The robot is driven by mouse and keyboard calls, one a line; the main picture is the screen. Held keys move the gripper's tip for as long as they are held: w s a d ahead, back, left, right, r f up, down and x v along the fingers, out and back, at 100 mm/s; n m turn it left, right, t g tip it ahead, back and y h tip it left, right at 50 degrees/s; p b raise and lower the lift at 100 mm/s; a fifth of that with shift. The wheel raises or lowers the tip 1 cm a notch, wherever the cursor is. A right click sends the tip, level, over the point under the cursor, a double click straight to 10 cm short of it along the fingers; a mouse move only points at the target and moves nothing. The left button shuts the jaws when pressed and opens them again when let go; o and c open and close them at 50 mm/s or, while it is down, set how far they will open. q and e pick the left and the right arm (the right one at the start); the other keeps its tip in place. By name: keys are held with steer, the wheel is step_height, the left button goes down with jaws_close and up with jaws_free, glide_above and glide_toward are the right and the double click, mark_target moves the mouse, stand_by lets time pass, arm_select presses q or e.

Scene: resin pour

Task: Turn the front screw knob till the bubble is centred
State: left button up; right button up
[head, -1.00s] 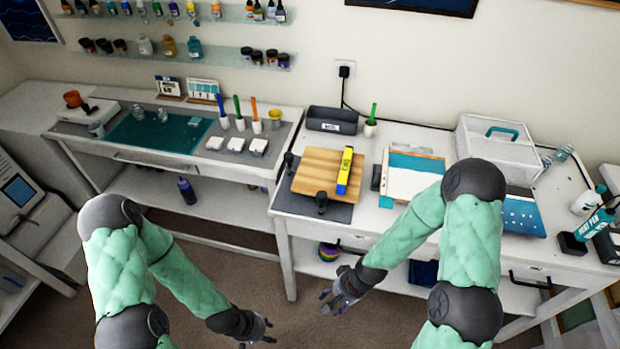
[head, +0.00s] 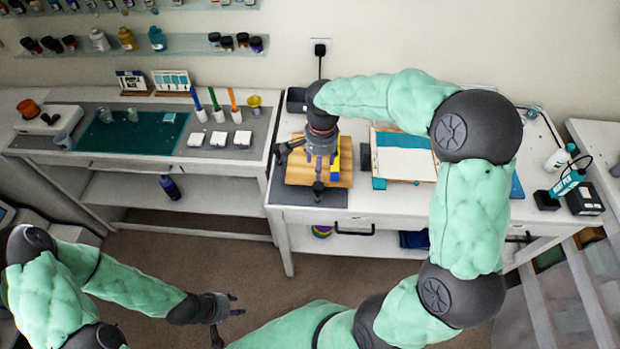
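A wooden board (head: 300,174) lies on a dark mat on the right-hand table. A yellow spirit level (head: 336,160) stands on it, partly hidden by my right gripper; its bubble cannot be made out. The dark front screw knob (head: 318,191) is at the board's front edge. Another dark knob (head: 283,153) is at the board's left. My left gripper (head: 238,304) is open and empty, low in front of the tables.
A framed sheet (head: 408,163) lies right of the board, partly behind my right arm. White blocks (head: 219,139) and coloured-handled tools stand on the left table (head: 135,100). The floor between my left arm and the tables is clear.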

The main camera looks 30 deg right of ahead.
mark_target(319, 185)
step_height(319, 185, down, 10)
steer(key=shift+f+b, duration=0.25)
steer(key=shift+b, duration=0.2)
steer(key=c, duration=1.1)
